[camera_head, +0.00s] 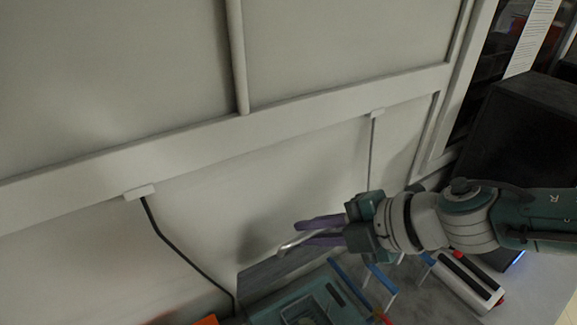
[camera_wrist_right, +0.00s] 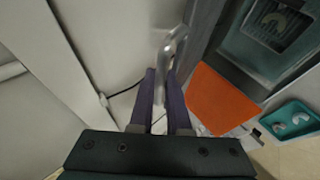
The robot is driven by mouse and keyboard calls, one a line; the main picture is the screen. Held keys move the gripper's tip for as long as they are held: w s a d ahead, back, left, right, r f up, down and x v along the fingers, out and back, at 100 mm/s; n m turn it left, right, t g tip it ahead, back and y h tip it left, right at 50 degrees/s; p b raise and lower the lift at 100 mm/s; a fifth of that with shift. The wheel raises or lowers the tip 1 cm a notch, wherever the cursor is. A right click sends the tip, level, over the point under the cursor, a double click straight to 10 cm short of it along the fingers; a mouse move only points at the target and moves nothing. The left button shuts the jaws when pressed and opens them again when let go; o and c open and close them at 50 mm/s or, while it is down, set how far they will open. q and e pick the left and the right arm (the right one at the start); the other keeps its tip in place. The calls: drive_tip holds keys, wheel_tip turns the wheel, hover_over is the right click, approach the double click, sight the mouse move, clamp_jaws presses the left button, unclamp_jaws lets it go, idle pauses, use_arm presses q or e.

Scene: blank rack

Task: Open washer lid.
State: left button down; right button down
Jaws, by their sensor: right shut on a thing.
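The washer is a teal box (camera_head: 268,313) at the bottom of the head view, and its open basin shows. It also shows at the top right of the right wrist view (camera_wrist_right: 232,52). A grey panel, which looks like its lid (camera_head: 262,276), stands raised behind the basin against the wall; its exact angle is unclear. My right gripper (camera_head: 290,240) has purple fingers shut on a bent metal handle (camera_wrist_right: 174,45) beside this panel. Where the handle joins the lid is partly hidden. My left gripper is not in view.
A white panelled wall (camera_head: 310,165) with black cables stands close behind. An orange item (camera_wrist_right: 222,97) and a teal tray (camera_wrist_right: 290,121) lie near the washer. A white device (camera_head: 466,282), blue-edged racks and a black box (camera_head: 525,125) stand to the right.

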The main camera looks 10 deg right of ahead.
drive_tip(key=shift+w+a+r, duration=0.1)
drive_tip(key=shift+w+a, duration=0.1)
drive_tip(key=shift+w, duration=0.45)
